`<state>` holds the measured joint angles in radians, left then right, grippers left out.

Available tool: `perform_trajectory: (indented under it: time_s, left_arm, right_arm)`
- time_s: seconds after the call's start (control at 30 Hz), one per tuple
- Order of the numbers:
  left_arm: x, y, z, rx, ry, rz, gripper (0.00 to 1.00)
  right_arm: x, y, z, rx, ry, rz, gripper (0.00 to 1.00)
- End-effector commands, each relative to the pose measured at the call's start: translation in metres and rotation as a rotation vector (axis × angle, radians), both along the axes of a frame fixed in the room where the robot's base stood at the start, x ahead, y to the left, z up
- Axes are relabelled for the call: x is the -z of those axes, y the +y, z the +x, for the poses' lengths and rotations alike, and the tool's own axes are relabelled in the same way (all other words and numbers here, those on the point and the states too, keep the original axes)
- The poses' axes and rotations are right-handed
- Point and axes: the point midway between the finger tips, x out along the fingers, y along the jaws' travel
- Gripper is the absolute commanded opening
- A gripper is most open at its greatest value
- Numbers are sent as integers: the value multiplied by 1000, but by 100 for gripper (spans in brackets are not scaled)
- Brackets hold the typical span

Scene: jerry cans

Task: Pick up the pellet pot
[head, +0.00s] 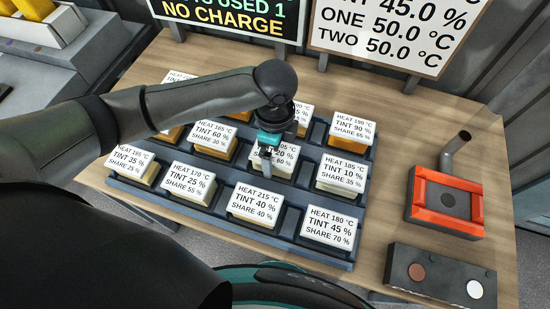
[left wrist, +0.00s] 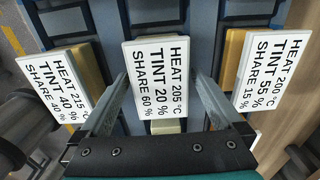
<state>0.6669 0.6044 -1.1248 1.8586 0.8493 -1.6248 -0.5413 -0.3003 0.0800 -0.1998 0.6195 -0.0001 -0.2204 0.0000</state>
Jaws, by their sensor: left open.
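Several pellet pots with white label tops stand in rows in a dark blue rack (head: 365,190) on the wooden table. My left gripper (head: 267,160) is over the middle of the rack, pointing down. In the left wrist view its open fingers (left wrist: 160,105) are on either side of the pot labelled heat 205, tint 20 %, share 60 % (left wrist: 152,75), with nothing clearly gripped. In the head view the gripper partly hides that pot's label (head: 286,158). My right gripper is not seen.
An orange-red device with a pipe (head: 418,202) and a dark box with a brown and a white button (head: 445,272) stand at the right. Two sign boards (head: 230,20) (head: 395,40) stand at the back. Bare table lies behind and right of the rack.

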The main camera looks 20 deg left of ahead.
Motion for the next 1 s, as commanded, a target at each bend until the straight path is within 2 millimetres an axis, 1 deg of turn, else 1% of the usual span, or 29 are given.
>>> perform_trajectory:
  time_s: [0.17, 0.9, 1.0]
  left_arm:
    - [-1, 0, 0, 1, -1, -1, 99]
    - [-1, -1, 0, 0, 0, -1, 16]
    - [-2, -1, 0, 0, -1, -2, 15]
  right_arm:
    - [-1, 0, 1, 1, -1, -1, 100]
    - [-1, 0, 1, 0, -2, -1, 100]
    - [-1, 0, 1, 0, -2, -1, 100]
